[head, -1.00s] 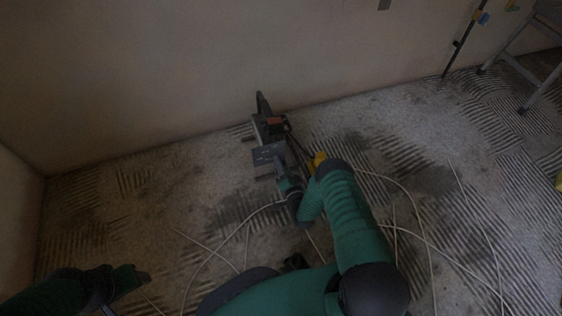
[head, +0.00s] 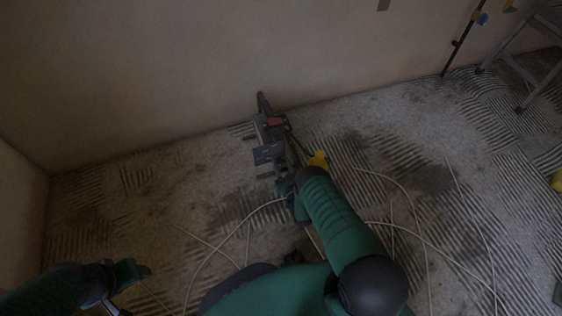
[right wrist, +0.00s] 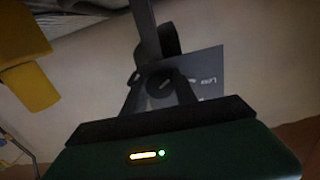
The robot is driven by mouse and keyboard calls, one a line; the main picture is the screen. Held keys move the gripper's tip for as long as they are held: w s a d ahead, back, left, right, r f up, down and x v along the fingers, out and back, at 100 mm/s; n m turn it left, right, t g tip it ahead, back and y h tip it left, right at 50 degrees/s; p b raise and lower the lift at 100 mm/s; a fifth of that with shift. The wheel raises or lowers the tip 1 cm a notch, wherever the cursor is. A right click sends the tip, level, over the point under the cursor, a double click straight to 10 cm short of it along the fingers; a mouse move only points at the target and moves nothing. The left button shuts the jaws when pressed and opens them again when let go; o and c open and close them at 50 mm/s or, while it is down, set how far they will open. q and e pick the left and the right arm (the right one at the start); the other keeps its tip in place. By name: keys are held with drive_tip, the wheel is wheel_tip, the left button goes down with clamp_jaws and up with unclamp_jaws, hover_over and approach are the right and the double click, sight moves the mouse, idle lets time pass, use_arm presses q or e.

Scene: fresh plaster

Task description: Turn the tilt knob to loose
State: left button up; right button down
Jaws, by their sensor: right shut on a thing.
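A dark machine (head: 262,108) with an orange part stands on the floor near the wall. A grey plate (head: 268,154) is on its near side. My right gripper (head: 284,178) is at that near side, below the plate. In the right wrist view its dark fingers (right wrist: 160,88) are shut on a dark round knob (right wrist: 161,80). The grey plate (right wrist: 208,70) with pale lettering, only partly legible, shows behind them. The knob is hidden in the head view. My left gripper (head: 132,273) is at the lower left, away from the machine; its jaws are unclear.
A yellow part (head: 318,160) is close right of my right gripper, large at the left of the wrist view (right wrist: 30,75). Pale cables (head: 410,232) lie over the ridged floor. A ladder-like frame (head: 530,70) stands at the far right. The floor left of the machine is mostly clear.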

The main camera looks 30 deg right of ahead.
drive_tip(key=n, duration=0.5)
drive_tip(key=shift+s+a+f+n, duration=0.1)
drive_tip(key=shift+s+f+n, duration=0.05)
drive_tip(key=shift+f+n, duration=0.15)
idle(0.4)
drive_tip(key=c, duration=1.1)
unclamp_jaws()
drive_tip(key=shift+f, duration=0.1)
drive_tip(key=shift+o, duration=0.7)
drive_tip(key=shift+r+p, duration=0.2)
drive_tip(key=shift+p, duration=0.1)
